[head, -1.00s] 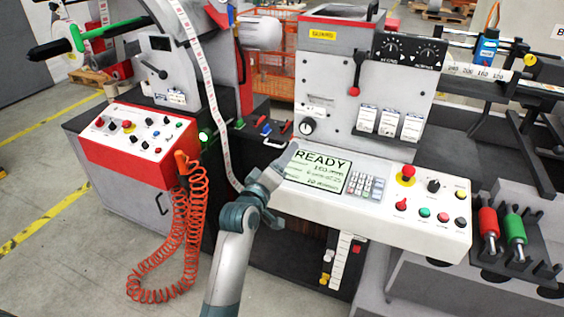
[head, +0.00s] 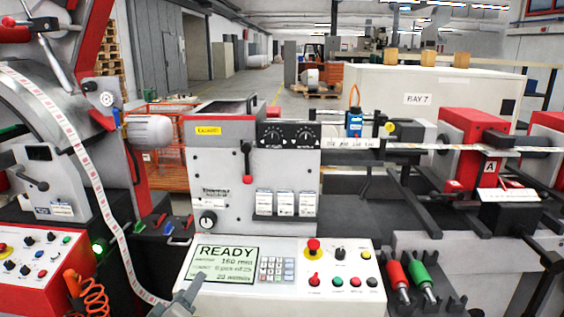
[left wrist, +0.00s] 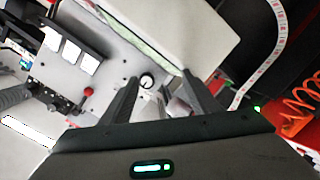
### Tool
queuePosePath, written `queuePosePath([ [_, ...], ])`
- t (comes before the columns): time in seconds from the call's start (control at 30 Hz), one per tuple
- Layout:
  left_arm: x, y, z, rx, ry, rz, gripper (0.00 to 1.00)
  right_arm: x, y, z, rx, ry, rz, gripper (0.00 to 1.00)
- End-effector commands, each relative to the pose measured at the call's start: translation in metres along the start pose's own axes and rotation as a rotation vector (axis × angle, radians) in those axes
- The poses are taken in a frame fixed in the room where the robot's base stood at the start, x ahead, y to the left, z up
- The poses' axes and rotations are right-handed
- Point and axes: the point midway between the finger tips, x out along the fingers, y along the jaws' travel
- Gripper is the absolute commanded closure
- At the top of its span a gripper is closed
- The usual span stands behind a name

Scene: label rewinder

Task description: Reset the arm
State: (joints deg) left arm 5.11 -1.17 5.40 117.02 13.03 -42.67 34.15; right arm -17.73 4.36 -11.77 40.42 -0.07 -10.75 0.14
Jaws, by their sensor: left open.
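My left gripper (head: 182,298) shows only in part at the bottom edge of the head view, a grey tip in front of the lower left corner of the READY screen (head: 222,263). The rest of this arm is out of that view. In the left wrist view the two dark fingers of my left gripper (left wrist: 160,80) are spread apart. Nothing is held between them. Beyond them are the grey machine front and the edge of the pale console (left wrist: 165,28). I cannot tell how far the fingertips are from it. My right gripper is in neither view.
The console (head: 290,300) carries a keypad and several buttons. The printed label web (head: 97,190) runs down left of it, near the orange coiled hose (head: 92,300). A red and a green roller (head: 420,280) lie at right. Behind stands a pale cabinet (head: 440,100).

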Motion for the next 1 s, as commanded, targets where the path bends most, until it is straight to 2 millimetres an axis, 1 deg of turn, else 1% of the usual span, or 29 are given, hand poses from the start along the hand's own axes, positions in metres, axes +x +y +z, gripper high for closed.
queuePosePath([
  [0.03, -0.012, -0.015, 0.021, 0.040, -0.050, -0.037, 0.41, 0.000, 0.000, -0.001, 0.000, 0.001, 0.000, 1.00],
  [0.17, -0.050, -0.047, 0.067, 0.176, -0.181, -0.123, 0.41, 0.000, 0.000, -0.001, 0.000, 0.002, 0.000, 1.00],
  [0.2, -0.065, -0.057, 0.082, 0.222, -0.229, -0.149, 0.41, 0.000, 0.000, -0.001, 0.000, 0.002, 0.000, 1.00],
  [0.27, -0.090, -0.074, 0.105, 0.294, -0.306, -0.192, 0.41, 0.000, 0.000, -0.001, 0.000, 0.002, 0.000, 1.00],
  [0.3, -0.109, -0.084, 0.120, 0.342, -0.361, -0.217, 0.41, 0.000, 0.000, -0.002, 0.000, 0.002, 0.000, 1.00],
  [0.37, -0.137, -0.099, 0.140, 0.413, -0.442, -0.253, 0.41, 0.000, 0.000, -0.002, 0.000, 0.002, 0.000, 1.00],
  [0.4, -0.157, -0.108, 0.153, 0.458, -0.497, -0.274, 0.41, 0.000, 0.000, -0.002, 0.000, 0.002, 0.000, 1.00],
  [0.47, -0.187, -0.120, 0.169, 0.521, -0.577, -0.302, 0.41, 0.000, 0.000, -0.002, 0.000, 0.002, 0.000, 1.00],
  [0.5, -0.204, -0.127, 0.178, 0.557, -0.626, -0.318, 0.41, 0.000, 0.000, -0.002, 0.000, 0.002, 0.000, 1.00],
  [0.6, -0.242, -0.139, 0.194, 0.628, -0.724, -0.344, 0.41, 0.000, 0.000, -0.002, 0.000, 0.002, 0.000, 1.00],
  [0.7, -0.271, -0.147, 0.204, 0.678, -0.801, -0.361, 0.41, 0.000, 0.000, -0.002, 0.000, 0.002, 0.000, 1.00],
  [0.8, -0.296, -0.153, 0.212, 0.721, -0.867, -0.374, 0.41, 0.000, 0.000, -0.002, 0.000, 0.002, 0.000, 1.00],
  [1.0, -0.341, -0.162, 0.223, 0.787, -0.981, -0.390, 0.41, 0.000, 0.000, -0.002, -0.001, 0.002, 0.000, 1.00],
])
